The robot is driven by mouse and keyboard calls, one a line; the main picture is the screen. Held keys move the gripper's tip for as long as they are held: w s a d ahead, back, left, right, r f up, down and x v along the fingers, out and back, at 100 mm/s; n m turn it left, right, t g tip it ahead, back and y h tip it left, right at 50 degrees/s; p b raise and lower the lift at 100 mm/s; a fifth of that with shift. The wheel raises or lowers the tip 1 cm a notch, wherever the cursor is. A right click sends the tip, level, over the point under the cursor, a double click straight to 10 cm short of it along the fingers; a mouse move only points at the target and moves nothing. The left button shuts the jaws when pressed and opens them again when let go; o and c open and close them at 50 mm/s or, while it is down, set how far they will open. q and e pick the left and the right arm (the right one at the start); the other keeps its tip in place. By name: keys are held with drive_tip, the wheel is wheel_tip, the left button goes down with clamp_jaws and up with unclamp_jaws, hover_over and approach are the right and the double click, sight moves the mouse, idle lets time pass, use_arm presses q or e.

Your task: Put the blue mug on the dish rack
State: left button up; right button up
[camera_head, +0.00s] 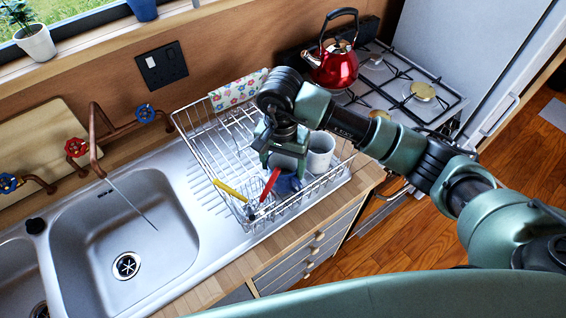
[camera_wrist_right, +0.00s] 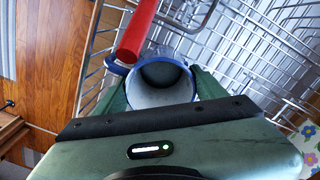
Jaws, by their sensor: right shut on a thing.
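The blue mug (camera_head: 288,184) is mostly hidden under my right gripper (camera_head: 285,168) in the head view; a blue part shows below the fingers. In the right wrist view the mug (camera_wrist_right: 160,92) has a blue rim and pale inside, and it sits between the two fingers of my right gripper (camera_wrist_right: 162,98), which is shut on it. The mug is within the outline of the wire dish rack (camera_head: 205,150), near its front side. I cannot tell whether it touches the rack floor. My left gripper is not in view.
A white mug (camera_head: 320,152) stands in the rack just right of the gripper. A red-handled utensil (camera_head: 269,186) and a yellow-handled one (camera_head: 230,190) are close by on the left. A flowered cloth (camera_head: 238,90) hangs at the back. A red kettle (camera_head: 332,66) stands on the stove.

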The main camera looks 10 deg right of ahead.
drive_tip(key=shift+f+b, duration=0.2)
drive_tip(key=shift+b, duration=0.1)
drive_tip(key=o, duration=1.7)
drive_tip(key=shift+r, duration=0.1)
drive_tip(key=shift+r+p, duration=0.25)
drive_tip(key=shift+p, duration=0.15)
drive_tip(key=shift+a+r+b, duration=0.1)
drive_tip(key=shift+r+b, duration=2.05)
drive_tip(key=shift+r, duration=3.75)
